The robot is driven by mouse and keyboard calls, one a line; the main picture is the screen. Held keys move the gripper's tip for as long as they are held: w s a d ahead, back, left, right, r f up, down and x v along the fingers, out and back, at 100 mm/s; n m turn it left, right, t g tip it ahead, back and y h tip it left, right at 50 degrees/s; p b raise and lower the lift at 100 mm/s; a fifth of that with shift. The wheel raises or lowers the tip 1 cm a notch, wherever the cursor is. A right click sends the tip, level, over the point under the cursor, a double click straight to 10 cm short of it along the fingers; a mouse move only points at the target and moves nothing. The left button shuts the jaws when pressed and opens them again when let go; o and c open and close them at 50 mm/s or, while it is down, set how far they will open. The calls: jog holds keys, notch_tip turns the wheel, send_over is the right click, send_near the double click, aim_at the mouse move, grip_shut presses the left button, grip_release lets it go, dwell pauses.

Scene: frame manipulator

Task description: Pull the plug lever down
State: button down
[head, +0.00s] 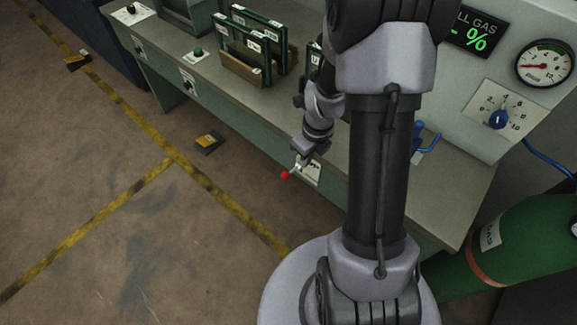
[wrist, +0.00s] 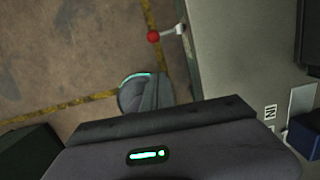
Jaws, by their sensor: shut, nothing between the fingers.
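The plug lever (head: 285,175) has a red ball knob on a short pale stalk. It sticks out from a white labelled plate (head: 311,173) on the front of the bench. My gripper (head: 305,156) is shut and empty, just above and behind the knob in the head view, close to the stalk. I cannot tell whether it touches the lever. The red knob also shows at the top of the wrist view (wrist: 153,36), beyond the dark gripper body.
The grey-topped green bench (head: 239,114) carries upright framed panels (head: 244,50). A blue handle (head: 428,138), a gauge (head: 545,64) and a blue knob (head: 498,119) lie to the right.

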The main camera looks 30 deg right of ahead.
jog(key=b, duration=0.6)
send_near(286, 175)
jog(key=s+d+f, duration=0.2)
jog(key=s+f, duration=0.2)
jog(key=f, duration=0.2)
jog(key=w, duration=0.2)
jog(key=w+a+b, duration=0.1)
jog(key=shift+w+a+f, duration=0.1)
jog(key=shift+w+f, duration=0.05)
jog(key=shift+f, duration=0.25)
jog(key=shift+a+f, duration=0.4)
jog(key=shift+f, duration=0.05)
jog(key=f, duration=0.1)
jog(key=a+f, duration=0.1)
jog(key=s+f, duration=0.1)
jog(key=f, duration=0.1)
jog(key=shift+a+f, duration=0.1)
jog(key=shift+a, duration=0.3)
dwell(0.7)
